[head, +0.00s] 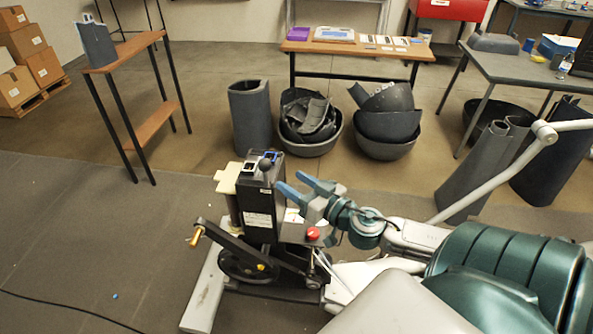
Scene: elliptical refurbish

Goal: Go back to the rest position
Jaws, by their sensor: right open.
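My right gripper (293,182) is in the middle of the head view, reaching in from the right. Its two blue-grey fingers are spread apart, with nothing seen between them. They point left toward a black upright housing (262,208) with a dark round knob on top. The fingertips show close to the housing's right side; I cannot tell whether they touch it. My left gripper is not in view.
A narrow wooden stand (125,52) holds a grey part at the left. A wooden table (358,49) stands at the back. Grey basins (312,147) and a curved grey panel (250,118) sit on the floor. A grey table (518,68) is at the right. The left floor is mostly clear.

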